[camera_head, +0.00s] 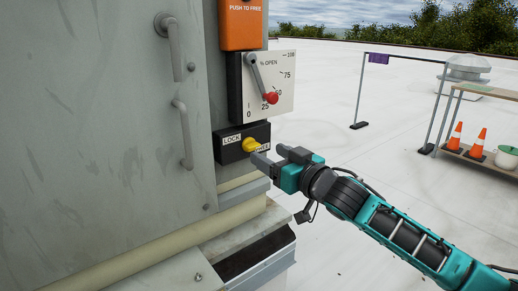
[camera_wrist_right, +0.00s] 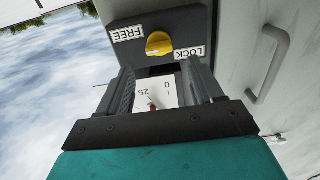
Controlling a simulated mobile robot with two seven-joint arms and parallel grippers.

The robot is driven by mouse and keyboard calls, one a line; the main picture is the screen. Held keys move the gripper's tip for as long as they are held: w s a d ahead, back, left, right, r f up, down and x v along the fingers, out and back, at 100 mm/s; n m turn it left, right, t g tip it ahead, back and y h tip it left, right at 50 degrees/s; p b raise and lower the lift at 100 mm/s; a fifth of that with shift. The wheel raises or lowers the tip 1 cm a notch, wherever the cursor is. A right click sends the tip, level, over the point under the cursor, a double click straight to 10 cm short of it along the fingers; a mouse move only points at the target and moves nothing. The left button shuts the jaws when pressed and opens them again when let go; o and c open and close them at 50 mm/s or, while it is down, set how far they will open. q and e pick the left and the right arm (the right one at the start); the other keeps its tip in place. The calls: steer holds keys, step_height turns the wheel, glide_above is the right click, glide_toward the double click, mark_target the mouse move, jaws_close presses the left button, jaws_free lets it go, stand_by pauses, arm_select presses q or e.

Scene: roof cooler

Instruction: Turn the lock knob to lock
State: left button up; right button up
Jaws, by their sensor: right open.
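The yellow lock knob (camera_head: 251,144) sits on a black box (camera_head: 228,153) fixed to the grey cabinet, below the percent-open dial. The LOCK label is left of the knob in the head view; the other label is partly hidden by my gripper. In the right wrist view, the picture is turned over: the yellow knob (camera_wrist_right: 159,43) lies between FREE at left and LOCK at right. Its exact pointing direction is hard to tell. My right gripper (camera_head: 268,153) is open and empty, its fingertips close to the knob, apart from it in the wrist view. My left gripper is out of view.
Above the box are a dial plate (camera_head: 281,82) with a red-tipped lever (camera_head: 262,78) and an orange push-to-free panel (camera_head: 240,24). The cabinet door handles (camera_head: 182,134) stick out at left. A shelf with orange cones (camera_head: 478,144) stands far right.

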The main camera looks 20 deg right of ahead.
mark_target(255, 146)
steer(key=shift+x, duration=2.65)
steer(key=c, duration=1.1)
